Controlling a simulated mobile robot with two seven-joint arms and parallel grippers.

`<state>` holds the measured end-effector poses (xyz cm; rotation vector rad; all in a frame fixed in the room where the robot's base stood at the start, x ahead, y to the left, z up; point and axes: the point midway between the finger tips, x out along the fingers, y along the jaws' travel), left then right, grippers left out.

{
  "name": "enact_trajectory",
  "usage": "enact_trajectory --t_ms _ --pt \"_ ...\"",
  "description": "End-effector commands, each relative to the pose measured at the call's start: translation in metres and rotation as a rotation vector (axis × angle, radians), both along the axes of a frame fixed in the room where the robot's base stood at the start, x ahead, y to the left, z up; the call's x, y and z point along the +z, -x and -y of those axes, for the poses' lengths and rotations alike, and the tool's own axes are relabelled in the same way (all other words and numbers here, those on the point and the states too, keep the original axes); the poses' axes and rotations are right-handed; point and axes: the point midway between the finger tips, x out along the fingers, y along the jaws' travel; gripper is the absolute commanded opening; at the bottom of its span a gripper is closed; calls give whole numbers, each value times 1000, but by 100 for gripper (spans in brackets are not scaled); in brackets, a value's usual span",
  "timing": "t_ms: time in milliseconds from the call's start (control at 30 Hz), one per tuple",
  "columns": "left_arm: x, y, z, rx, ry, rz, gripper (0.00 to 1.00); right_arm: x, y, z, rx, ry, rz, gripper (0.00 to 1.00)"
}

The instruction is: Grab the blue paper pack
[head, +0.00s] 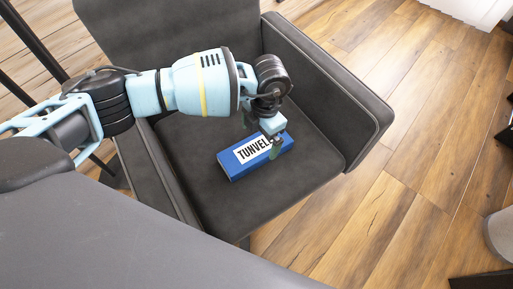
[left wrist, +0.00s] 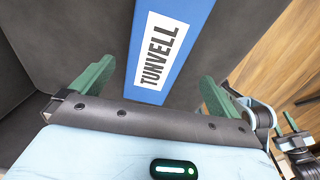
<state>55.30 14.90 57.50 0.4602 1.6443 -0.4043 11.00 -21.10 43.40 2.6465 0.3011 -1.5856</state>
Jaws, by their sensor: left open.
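The blue paper pack (head: 236,170) lies flat on the seat of a dark grey armchair (head: 210,200). It has a white label reading TUNVELL. My left gripper (head: 261,150) is over the pack's right part in the head view, and hides some of it. In the left wrist view the pack (left wrist: 179,60) runs up between the two green fingers of my left gripper (left wrist: 154,85). The fingers are wide apart, one on each side of the pack, with nothing held. I cannot tell whether they touch it.
The chair's right armrest (head: 335,90) rises beside the seat, and its backrest (head: 170,25) stands behind. A grey surface (head: 130,240) fills the lower left. Wooden floor (head: 400,200) lies open to the right.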

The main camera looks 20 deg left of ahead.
Motion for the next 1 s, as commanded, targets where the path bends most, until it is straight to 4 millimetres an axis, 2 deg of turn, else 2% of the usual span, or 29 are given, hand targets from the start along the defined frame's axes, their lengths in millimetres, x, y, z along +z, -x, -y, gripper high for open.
enact_trajectory --t_ms 100,367,700,967,1000 --pt "-14 2 -1 -1 0 -2 100 -3 0 0 1 0 -2 36" --pt "-20 2 -2 -1 0 -1 100 -2 -8 0 0 -1 14 36" --pt "-64 7 -10 -1 1 -4 100 -15 -11 3 -2 1 15 36" --pt "-65 7 -10 -2 1 -1 100 -15 -9 3 -2 2 10 36" --pt "-65 6 -9 -2 1 -1 95 -15 -8 3 -2 2 9 36"
